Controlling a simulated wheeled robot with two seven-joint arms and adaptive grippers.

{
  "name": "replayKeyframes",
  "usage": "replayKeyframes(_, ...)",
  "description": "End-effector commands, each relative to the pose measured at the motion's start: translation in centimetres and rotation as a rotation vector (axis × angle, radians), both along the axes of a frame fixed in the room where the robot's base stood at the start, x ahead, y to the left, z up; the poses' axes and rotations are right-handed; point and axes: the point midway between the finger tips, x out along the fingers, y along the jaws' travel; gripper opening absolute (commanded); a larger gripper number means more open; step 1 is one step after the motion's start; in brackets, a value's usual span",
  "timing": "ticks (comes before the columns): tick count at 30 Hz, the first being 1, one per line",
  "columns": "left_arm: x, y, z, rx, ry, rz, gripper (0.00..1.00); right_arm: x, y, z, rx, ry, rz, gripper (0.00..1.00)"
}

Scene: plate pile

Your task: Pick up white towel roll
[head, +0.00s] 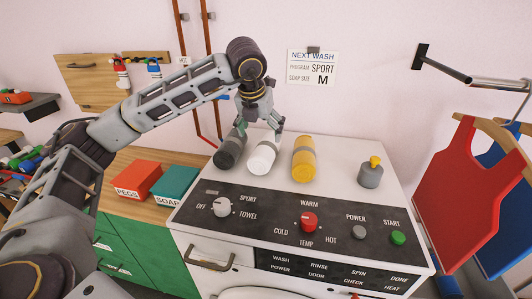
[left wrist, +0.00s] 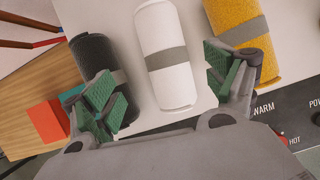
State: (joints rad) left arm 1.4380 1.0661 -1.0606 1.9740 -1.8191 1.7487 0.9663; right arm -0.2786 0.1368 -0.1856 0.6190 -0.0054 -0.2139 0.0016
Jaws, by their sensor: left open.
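The white towel roll (head: 263,157) has a grey band and lies on top of the white washing machine (head: 338,160), between a dark grey roll (head: 229,150) and a yellow roll (head: 304,158). My left gripper (head: 258,132) is above and partly behind the white roll, pointing down. In the left wrist view the white towel roll (left wrist: 166,55) shows between the green-padded open fingers of my left gripper (left wrist: 165,95). One finger overlaps the view of the dark roll (left wrist: 100,70), the other that of the yellow roll (left wrist: 235,30). My right gripper is not in view.
A grey bottle with a yellow top (head: 371,172) stands right of the rolls. The control panel (head: 270,222) with knobs runs along the machine's front. A red box (head: 138,180) and a teal box (head: 175,186) sit on the wooden counter at left. Aprons (head: 450,190) hang at right.

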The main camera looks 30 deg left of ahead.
Motion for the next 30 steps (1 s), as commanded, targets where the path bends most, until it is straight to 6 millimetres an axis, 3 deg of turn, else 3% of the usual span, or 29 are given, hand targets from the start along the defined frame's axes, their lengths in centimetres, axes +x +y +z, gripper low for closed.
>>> replayKeyframes(6, 0.9, 0.1, -2.1, 0.000, 0.001, 0.001, 0.86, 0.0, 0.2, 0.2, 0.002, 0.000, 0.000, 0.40)
replayKeyframes(22, 1.1, 0.1, -2.8, 0.000, 0.001, 0.000, 0.86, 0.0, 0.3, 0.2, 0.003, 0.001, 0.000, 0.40)
replayKeyframes(30, 1.6, -0.4, -5.0, 0.001, 0.001, 0.000, 0.86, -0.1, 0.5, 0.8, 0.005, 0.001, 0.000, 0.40)
